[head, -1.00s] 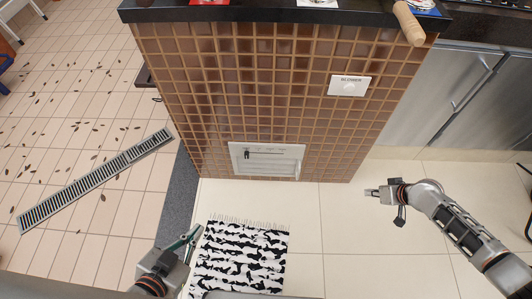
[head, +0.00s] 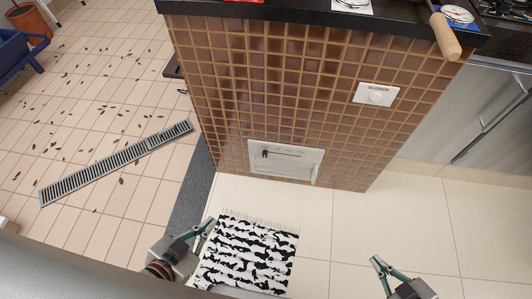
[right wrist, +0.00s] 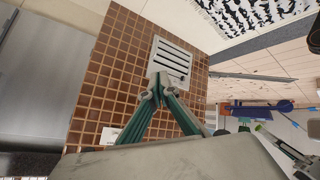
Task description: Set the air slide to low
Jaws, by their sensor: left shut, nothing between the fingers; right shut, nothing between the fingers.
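The air slide is a white panel (head: 286,161) low on the brown tiled front. It has a horizontal slot with a small dark knob (head: 265,154) at the slot's left end. Any markings on it are too small to read. In the right wrist view the panel (right wrist: 172,60) shows slats, partly behind the fingertips. My right gripper (head: 377,263) is shut and empty, over the floor to the right of and in front of the panel, apart from it. My left gripper (head: 204,230) is shut and empty beside the rug, in front of the panel and to its left.
A white plate with a round knob (head: 376,95) is higher on the tiled front. A black-and-white rug (head: 248,252) lies before it. A wooden roller (head: 445,36) sits at the counter edge (head: 320,21). Floor between the panel and right gripper is clear.

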